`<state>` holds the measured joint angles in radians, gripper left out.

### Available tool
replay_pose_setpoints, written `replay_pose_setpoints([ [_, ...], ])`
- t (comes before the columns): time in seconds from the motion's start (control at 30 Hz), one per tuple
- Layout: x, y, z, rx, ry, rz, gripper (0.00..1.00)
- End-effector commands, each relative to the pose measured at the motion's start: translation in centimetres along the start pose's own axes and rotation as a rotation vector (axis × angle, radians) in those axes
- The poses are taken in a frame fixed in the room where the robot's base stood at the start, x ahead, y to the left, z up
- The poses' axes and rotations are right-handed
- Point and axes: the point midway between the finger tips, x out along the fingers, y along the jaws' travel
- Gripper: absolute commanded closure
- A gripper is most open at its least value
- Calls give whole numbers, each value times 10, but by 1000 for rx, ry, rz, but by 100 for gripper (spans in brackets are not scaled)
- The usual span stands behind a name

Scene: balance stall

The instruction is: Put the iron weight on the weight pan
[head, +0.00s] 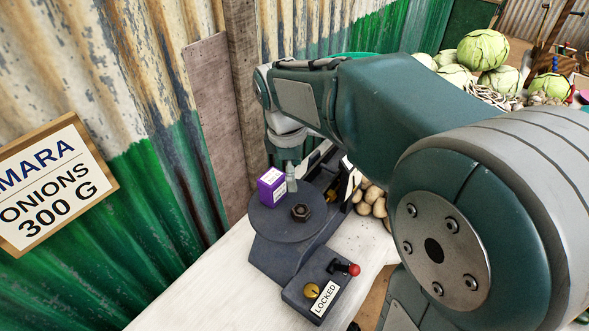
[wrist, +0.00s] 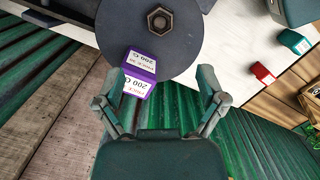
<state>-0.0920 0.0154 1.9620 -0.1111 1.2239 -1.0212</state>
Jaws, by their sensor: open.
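A dark six-sided iron weight (head: 301,212) with a hole or stud in its middle lies flat on the round dark pan (head: 270,222) of the scale. The weight also shows at the top of the wrist view (wrist: 160,20). A purple box (head: 271,187) stands near the pan's edge beside the weight; in the wrist view its label reads 200 G (wrist: 139,75). My gripper (wrist: 161,80) is open and empty. In the wrist view the box lies between its spread fingers, closer to the left one. I cannot tell whether they touch it.
The scale's front has a LOCKED label (head: 324,298) and a red-knobbed lever (head: 354,269). A sign (head: 50,185) reads onions 300 G. Corrugated wall (head: 150,190) stands close behind the pan. Red (wrist: 262,74) and green (wrist: 295,41) boxes lie to the right in the wrist view.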

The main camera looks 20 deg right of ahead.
Motion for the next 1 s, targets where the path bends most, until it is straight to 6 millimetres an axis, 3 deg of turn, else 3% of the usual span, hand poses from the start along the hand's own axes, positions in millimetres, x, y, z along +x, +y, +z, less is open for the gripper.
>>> replay_pose_setpoints([
  [0.17,-11,-8,6,62,22,24,10],
  [0.5,-32,-72,48,612,247,171,10],
  [0.8,-26,-120,73,1057,488,219,10],
  [1.0,-22,-128,76,1153,542,216,10],
])
